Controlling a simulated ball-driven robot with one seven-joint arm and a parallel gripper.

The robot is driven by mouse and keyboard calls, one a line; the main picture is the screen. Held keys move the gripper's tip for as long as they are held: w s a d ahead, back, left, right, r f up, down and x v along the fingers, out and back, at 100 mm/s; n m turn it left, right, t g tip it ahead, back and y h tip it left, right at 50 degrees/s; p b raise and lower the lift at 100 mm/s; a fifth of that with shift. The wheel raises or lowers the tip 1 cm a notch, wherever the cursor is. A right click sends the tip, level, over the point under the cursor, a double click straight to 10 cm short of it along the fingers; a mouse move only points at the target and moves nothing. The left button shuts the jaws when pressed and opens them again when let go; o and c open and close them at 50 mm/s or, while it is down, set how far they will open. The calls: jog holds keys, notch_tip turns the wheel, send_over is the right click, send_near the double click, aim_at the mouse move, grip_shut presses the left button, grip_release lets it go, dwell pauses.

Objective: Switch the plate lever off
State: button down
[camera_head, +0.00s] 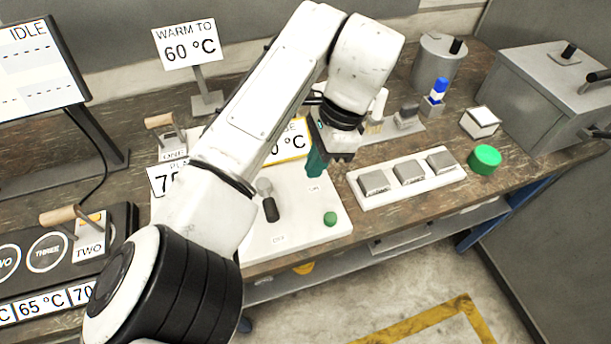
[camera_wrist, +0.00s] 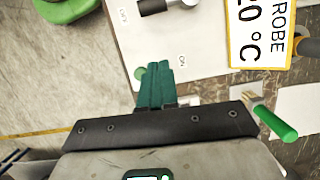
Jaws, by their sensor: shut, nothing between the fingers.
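The plate lever (camera_head: 269,203) stands on a white panel (camera_head: 300,232), with a grey pivot and a black grip. Its grip leans toward the OFF label (camera_head: 278,239) and away from the ON label (camera_head: 314,188). In the wrist view the lever (camera_wrist: 153,7) is cut by the top edge, its grip near OFF. My gripper (camera_head: 316,172) has its teal fingers shut and empty above the panel's right part, near ON and apart from the lever. The closed fingers also show in the wrist view (camera_wrist: 158,68), pointing toward the panel.
A green button (camera_head: 330,218) sits at the panel's front right. A white strip with several grey blocks (camera_head: 409,173) and a green disc (camera_head: 485,159) lie to the right. A PROBE card (camera_wrist: 258,35) and a green-handled tool (camera_wrist: 276,123) are near my gripper.

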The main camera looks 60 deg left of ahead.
jog(key=shift+v, duration=1)
jog(key=w+d+f+m+t, duration=0.2)
jog(key=w+d+f, duration=0.4)
jog(key=w+d, duration=0.55)
jog(key=w+d+f+t+h, duration=0.1)
jog(key=w+d+f, duration=0.2)
jog(key=d, duration=0.8)
jog(key=w+d+f+t, duration=0.1)
jog(key=w+d+f, duration=0.15)
jog(key=d, duration=0.75)
jog(key=w+d+f+t+h, duration=0.15)
jog(key=d+f, duration=0.25)
jog(key=d, duration=0.7)
jog(key=s+d+f+n, duration=0.1)
jog(key=s+d+f, duration=0.2)
jog(key=s+d, duration=0.35)
jog(key=s+d+f, duration=0.2)
jog(key=s+d, duration=0.2)
jog(key=d, duration=0.6)
jog(key=s+f+n+g+y, duration=0.1)
jog(key=s+f+n, duration=0.1)
jog(key=s, duration=1.5)
jog(key=shift+s+f+y, duration=0.25)
jog(key=shift+f+y, duration=0.05)
jog(key=shift+y, duration=0.05)
